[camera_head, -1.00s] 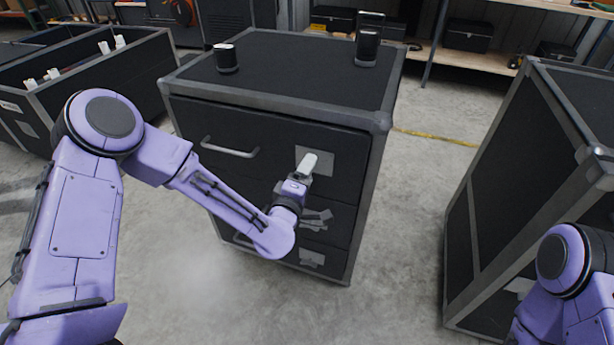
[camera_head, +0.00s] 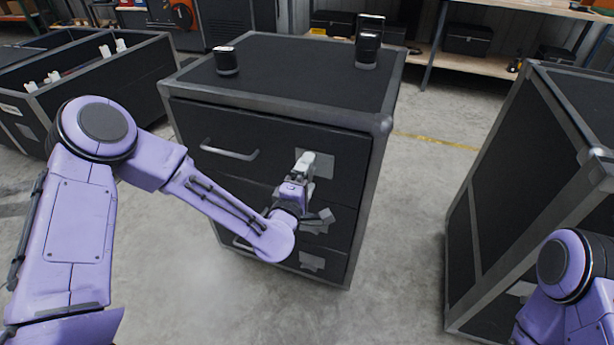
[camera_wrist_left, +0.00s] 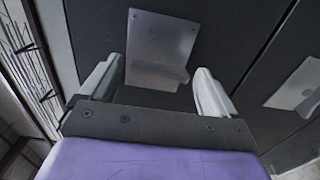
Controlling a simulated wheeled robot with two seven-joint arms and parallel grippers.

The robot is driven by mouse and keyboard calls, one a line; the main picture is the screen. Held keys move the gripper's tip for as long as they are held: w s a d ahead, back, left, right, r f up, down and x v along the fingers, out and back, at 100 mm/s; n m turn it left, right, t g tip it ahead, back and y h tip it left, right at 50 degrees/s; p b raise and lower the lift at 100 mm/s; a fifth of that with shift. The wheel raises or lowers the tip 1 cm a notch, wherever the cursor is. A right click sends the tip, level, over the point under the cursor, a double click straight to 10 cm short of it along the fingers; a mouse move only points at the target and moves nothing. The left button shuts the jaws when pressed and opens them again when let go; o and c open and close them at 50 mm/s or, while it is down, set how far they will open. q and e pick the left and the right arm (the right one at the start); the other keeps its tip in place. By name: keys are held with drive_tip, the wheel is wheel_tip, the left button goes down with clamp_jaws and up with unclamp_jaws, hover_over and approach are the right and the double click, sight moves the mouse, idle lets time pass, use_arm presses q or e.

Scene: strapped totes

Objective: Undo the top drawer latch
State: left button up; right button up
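The top drawer latch shows in the left wrist view as a grey plate (camera_wrist_left: 160,38) with a lever (camera_wrist_left: 158,76) at its lower edge. In the head view its plate (camera_head: 322,164) sits on the right part of the top drawer (camera_head: 270,135), partly hidden by my gripper. The drawer looks shut. My left gripper (camera_head: 305,160) is in front of this latch. In the left wrist view its two light fingers (camera_wrist_left: 158,70) are apart, one on each side of the lever's line. Contact cannot be told. My right gripper is out of view; only part of that arm shows.
A bar handle (camera_head: 229,150) is left of the latch. Lower latches (camera_head: 316,220) (camera_head: 311,261) sit below it. Two dark objects (camera_head: 227,62) (camera_head: 368,45) stand on the cabinet top (camera_head: 290,65). Another black case (camera_head: 530,190) stands right, with clear floor between.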

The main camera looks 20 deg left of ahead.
use_arm(q)
drive_tip(key=s+b, duration=0.1)
drive_tip(key=s, duration=0.9)
drive_tip(key=shift+s+a+b, duration=0.2)
drive_tip(key=shift+s+b, duration=0.1)
drive_tip(key=shift+b, duration=0.05)
